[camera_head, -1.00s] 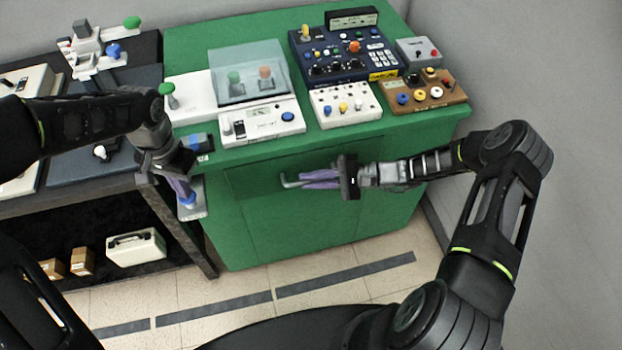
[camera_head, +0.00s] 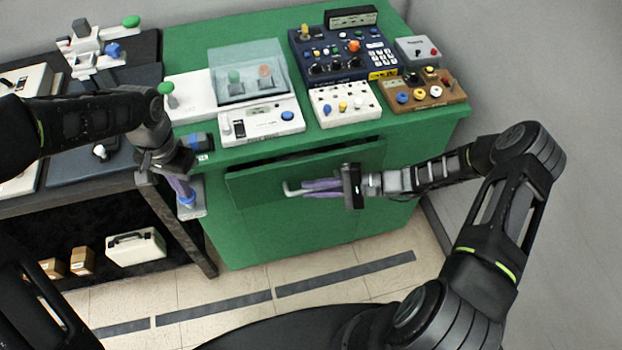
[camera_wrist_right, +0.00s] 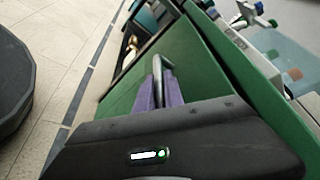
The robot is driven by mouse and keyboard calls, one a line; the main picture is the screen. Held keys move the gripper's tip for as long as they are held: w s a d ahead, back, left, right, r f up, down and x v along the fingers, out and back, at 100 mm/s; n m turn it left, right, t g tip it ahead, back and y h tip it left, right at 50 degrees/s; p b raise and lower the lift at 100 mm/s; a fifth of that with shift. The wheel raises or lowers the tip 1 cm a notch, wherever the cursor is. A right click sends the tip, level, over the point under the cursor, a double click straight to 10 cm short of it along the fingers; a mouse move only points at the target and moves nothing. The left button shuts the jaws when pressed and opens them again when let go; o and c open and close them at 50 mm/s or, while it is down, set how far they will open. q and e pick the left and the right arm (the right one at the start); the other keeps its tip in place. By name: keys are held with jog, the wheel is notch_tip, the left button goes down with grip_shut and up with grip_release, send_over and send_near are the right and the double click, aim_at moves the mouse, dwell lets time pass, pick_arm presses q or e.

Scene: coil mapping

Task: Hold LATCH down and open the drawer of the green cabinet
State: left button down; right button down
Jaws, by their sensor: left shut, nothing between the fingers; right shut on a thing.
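The green cabinet (camera_head: 290,235) stands in the middle of the head view. Its drawer (camera_head: 255,186) is slightly open, with a dark gap along its top edge. My right gripper (camera_head: 300,190) is shut on the drawer's metal handle (camera_head: 288,188); the handle also shows between the purple fingers in the right wrist view (camera_wrist_right: 166,76). My left gripper (camera_head: 186,196) is shut and points down at the blue button on a small grey plate (camera_head: 194,212) at the cabinet's left front corner. Its fingertips appear to touch the button, likely LATCH; no label is readable.
On the cabinet top stand a white scale-like device with a clear cover (camera_head: 262,122), a dark blue control panel (camera_head: 340,50), a white knob box (camera_head: 345,104) and a brown knob box (camera_head: 425,92). A dark shelf (camera_head: 90,195) stands left. Floor before the cabinet is clear.

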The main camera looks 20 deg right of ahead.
pick_arm(q)
jog(key=shift+s, duration=0.1)
pick_arm(e)
jog(key=shift+s, duration=0.7)
jog(key=c, duration=1.5)
grip_release()
jog(key=shift+o, duration=0.2)
jog(key=v, duration=1.2)
pick_arm(q)
notch_tip(320, 180, up, 8)
